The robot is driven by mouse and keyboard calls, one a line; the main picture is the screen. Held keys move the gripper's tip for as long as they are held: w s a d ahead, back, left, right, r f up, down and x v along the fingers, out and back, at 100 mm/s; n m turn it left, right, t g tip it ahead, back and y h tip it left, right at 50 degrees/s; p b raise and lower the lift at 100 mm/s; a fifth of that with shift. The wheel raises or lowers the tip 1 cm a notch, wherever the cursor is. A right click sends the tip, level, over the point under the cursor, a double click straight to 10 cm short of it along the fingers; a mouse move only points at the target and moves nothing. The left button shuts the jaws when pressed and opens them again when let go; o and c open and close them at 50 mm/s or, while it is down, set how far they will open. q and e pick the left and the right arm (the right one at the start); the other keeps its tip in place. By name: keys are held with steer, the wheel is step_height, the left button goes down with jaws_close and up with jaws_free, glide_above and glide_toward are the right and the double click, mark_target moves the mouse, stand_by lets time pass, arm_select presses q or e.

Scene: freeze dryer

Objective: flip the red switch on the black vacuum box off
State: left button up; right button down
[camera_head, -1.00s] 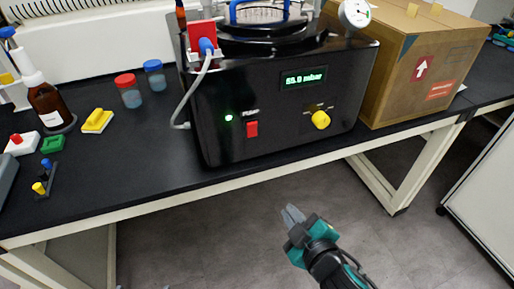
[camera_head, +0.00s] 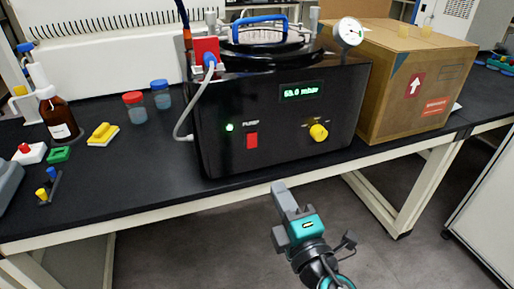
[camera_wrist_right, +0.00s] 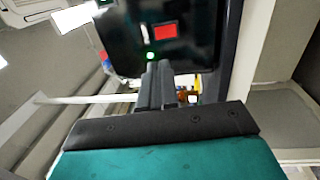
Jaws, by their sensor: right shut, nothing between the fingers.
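The black vacuum box (camera_head: 275,150) stands on the black bench, with its front facing me. Its red switch (camera_head: 252,140) sits below the PUMP label, beside a lit green lamp (camera_head: 229,127). The display (camera_head: 303,91) is lit green, and a yellow knob (camera_head: 318,132) is at the right. My right gripper (camera_head: 282,190) is shut and empty, in front of the bench edge, below and right of the switch and apart from it. In the right wrist view the shut fingers (camera_wrist_right: 158,85) point toward the box front, with the red switch (camera_wrist_right: 165,31) beyond them. My left gripper is not in view.
A cardboard box (camera_head: 410,90) stands close at the right of the vacuum box. A grey hose (camera_head: 190,110) hangs at its left side. Bottles and jars, including a brown bottle (camera_head: 58,118), stand on the left bench. The space before the bench is open.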

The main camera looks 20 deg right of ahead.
mark_target(253, 137)
steer(key=w+p, duration=0.1)
steer(key=w, duration=0.3)
steer(key=w+r+p, duration=0.1)
steer(key=w, duration=0.3)
steer(key=w+p, duration=0.2)
steer(key=w, duration=0.3)
steer(key=shift+a+r, duration=0.2)
steer(key=shift+r, duration=0.15)
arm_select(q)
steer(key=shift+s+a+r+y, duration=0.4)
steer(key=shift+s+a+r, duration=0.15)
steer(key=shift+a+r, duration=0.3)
arm_select(e)
steer(key=shift+w, duration=0.45)
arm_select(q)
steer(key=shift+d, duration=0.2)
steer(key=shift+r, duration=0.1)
arm_select(e)
steer(key=shift+w+r, duration=0.1)
steer(key=shift+r, duration=0.05)
